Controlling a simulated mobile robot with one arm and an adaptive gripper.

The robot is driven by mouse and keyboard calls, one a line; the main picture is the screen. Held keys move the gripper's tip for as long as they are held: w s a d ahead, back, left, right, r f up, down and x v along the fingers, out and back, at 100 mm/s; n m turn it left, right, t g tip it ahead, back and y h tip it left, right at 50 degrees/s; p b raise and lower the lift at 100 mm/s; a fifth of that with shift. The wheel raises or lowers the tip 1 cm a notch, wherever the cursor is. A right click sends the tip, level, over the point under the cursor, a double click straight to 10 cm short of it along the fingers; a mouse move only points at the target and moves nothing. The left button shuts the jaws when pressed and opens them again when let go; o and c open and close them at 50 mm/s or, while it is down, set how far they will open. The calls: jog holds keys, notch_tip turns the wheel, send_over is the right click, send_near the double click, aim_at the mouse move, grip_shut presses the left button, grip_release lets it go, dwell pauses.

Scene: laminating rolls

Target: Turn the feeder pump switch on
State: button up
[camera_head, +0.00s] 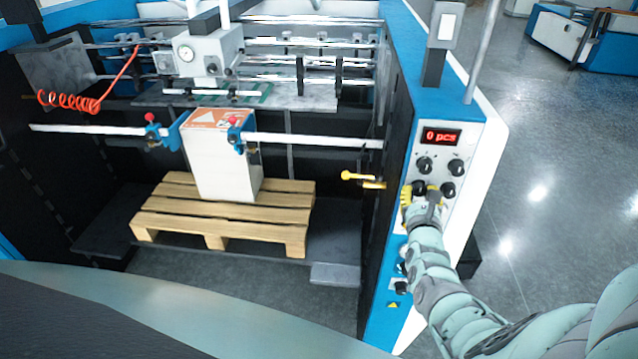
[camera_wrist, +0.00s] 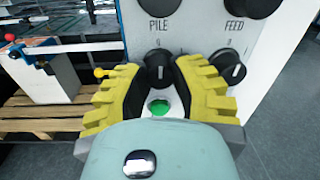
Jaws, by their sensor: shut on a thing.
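The feeder's control panel (camera_head: 442,150) stands upright on the right side of the machine. My gripper (camera_head: 420,194) is at its lower left black knob (camera_head: 419,187). In the wrist view the yellow fingers (camera_wrist: 159,80) are closed on the two sides of this knob (camera_wrist: 159,68), whose white pointer line is near upright under a "0" mark. "PILE" is printed above it. Another black knob (camera_wrist: 232,73), under "FEED", is to the right, outside the fingers. No feeder pump label is readable in these views.
A green button (camera_wrist: 158,107) is just below the held knob. A red display (camera_head: 441,137) reads "0 pcs". A yellow lever (camera_head: 360,178) sticks out left of the panel. A wooden pallet (camera_head: 225,225) bears a white stack (camera_head: 222,165). Open floor is at right.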

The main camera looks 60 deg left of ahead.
grip_shut()
jog(key=shift+f+m+b, duration=0.2)
jog(key=shift+m+b, duration=0.6)
jog(key=shift+b, duration=0.25)
jog(key=m+b, duration=0.2)
jog(key=m, duration=0.1)
jog(key=shift+b, duration=0.35)
jog(key=m, duration=0.2)
jog(key=m+b, duration=0.1)
jog(key=shift+r+m+g, duration=0.2)
jog(key=shift+m+g, duration=0.1)
jog(key=shift+m, duration=0.1)
jog(key=shift+m+b, duration=0.4)
jog(key=shift+m, duration=1.2)
jog(key=o, duration=1)
grip_release()
